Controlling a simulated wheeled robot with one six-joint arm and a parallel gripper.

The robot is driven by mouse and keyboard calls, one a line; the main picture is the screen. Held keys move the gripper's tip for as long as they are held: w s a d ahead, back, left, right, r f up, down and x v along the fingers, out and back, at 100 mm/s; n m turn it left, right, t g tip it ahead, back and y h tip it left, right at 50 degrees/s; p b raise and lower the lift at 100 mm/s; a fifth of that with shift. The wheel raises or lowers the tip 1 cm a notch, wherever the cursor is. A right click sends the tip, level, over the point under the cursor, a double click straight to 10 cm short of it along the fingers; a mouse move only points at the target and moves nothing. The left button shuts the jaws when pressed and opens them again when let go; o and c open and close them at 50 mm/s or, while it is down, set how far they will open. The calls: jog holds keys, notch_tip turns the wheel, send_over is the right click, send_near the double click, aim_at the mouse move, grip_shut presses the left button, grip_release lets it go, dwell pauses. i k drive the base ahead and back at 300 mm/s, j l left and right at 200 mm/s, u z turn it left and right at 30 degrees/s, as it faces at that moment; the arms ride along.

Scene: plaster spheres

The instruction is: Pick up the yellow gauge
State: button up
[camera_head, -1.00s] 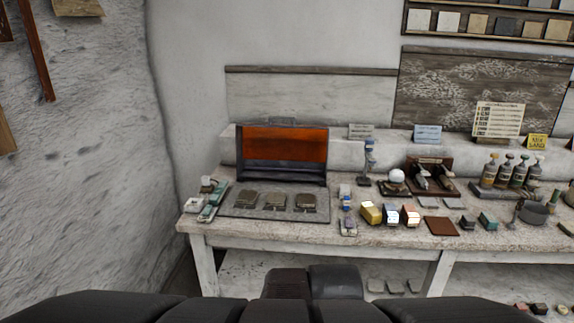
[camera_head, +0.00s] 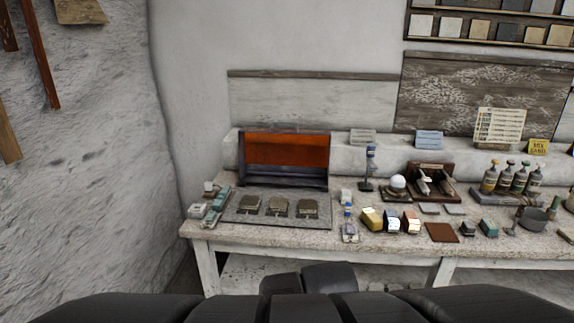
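A small yellow block-like object (camera_head: 372,218) stands on the table (camera_head: 300,237), right of centre. It is the only clearly yellow block there, but I cannot tell for sure that it is the gauge. A blue-and-white block (camera_head: 391,222) and a pinkish-white block (camera_head: 411,222) stand close to its right. My gripper cannot be made out in this view.
An orange-fronted box (camera_head: 286,150) stands behind a grey slab with three dark pads. A slim upright stand (camera_head: 370,168), a white ball (camera_head: 398,182) on a base, and several bottles (camera_head: 505,179) stand further back. A brown flat square (camera_head: 441,232) lies to the right.

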aim_at(372, 221)
jog(key=k, duration=0.2)
jog(key=i+l+u, duration=0.1)
jog(key=i+l, duration=0.3)
jog(key=i+l+u, duration=0.1)
jog(key=i+l, duration=0.35)
jog(key=l, duration=0.15)
jog(key=i+l+u, duration=0.1)
jog(key=i+l, duration=0.25)
jog(key=l, duration=0.2)
